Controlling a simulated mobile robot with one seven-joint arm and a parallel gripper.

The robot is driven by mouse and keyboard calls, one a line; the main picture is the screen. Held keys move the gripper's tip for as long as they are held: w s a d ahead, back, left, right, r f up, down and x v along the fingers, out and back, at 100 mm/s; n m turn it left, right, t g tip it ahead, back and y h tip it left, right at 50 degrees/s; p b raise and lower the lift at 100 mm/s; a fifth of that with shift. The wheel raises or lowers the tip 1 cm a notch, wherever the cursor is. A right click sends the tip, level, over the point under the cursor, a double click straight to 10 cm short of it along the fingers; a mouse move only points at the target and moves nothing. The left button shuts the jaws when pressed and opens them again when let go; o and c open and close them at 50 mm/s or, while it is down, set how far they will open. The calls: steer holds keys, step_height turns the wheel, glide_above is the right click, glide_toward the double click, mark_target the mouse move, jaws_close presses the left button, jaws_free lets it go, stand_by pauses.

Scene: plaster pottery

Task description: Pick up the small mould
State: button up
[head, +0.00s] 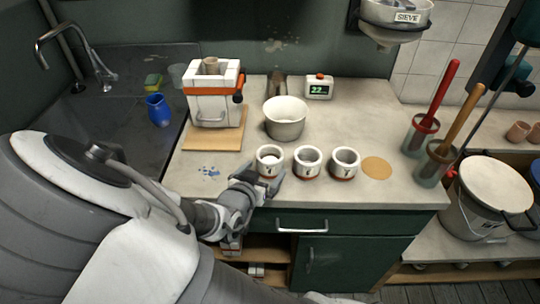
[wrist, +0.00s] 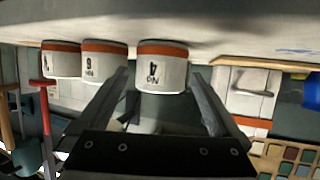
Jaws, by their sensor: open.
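A small white round mould (head: 270,165) with an orange band near its base stands at the left end of a row of three near the counter's front edge. Something white shows inside it. In the upside-down wrist view it (wrist: 162,70) bears a "4 MIN" mark. My gripper (head: 268,180) is at its front side; in the wrist view my gripper (wrist: 160,82) is open, with one finger to each side of the mould. I cannot tell whether the fingers touch it. The middle mould (head: 307,163) and the right mould (head: 344,164) look alike and stand upright.
A strapped white block mould (head: 213,105) stands on a wooden board (head: 190,139). A white bowl (head: 285,124) and a timer (head: 319,92) are behind the row. A tan disc (head: 376,168) lies to the right. Tools in pots stand further right; a sink (head: 110,110) is left.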

mark_target(273, 159)
steer(key=shift+b+x, duration=0.7)
steer(key=shift+x, duration=2.3)
steer(key=shift+a+f, duration=0.15)
steer(key=shift+f, duration=0.05)
steer(key=c, duration=1.3)
steer(key=shift+c, duration=1)
steer(key=shift+r, duration=0.15)
